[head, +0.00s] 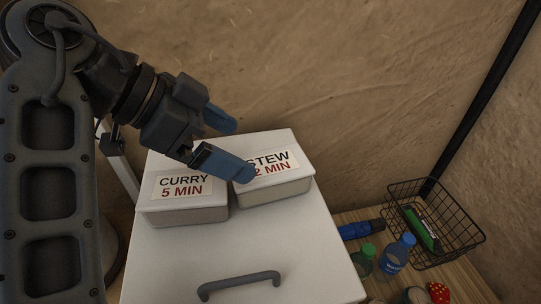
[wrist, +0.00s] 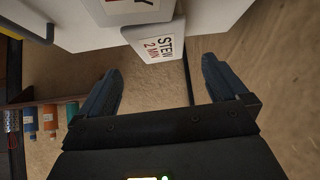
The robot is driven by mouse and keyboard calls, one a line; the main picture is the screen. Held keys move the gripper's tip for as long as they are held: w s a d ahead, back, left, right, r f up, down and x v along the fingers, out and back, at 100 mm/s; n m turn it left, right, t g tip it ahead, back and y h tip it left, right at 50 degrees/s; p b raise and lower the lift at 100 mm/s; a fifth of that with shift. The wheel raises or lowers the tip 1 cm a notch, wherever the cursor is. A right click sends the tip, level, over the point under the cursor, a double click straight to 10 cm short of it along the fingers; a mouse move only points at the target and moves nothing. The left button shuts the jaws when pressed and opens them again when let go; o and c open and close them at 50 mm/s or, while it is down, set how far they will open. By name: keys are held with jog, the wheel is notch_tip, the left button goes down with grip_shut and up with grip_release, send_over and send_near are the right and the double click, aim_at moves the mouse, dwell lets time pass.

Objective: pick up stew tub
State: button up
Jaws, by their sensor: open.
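The stew tub (head: 273,188) is a white lidded tub labelled "STEW 2 MIN". It sits on the right part of the white cabinet top, with its left end partly hidden by my gripper. It also shows at the top of the wrist view (wrist: 160,45). The similar curry tub (head: 185,200), labelled "CURRY 5 MIN", sits to its left. My gripper (head: 236,150) is open, with blue-grey fingers over the stew tub's left and rear side. In the wrist view the gap between the fingers (wrist: 160,85) is empty, and the tub is beyond the fingertips.
The white cabinet (head: 270,240) has a grey handle (head: 238,284) on it. To the right, a wooden surface (head: 460,285) holds bottles (head: 396,255), a blue cylinder (head: 361,229) and a black wire basket (head: 440,222). A clay wall (head: 360,90) stands behind.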

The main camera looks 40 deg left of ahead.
aim_at(266, 165)
jog(key=b+x, duration=0.3)
jog(key=x, duration=0.4)
jog(key=shift+f, duration=0.35)
jog(key=c, duration=1.1)
jog(key=shift+r, duration=0.1)
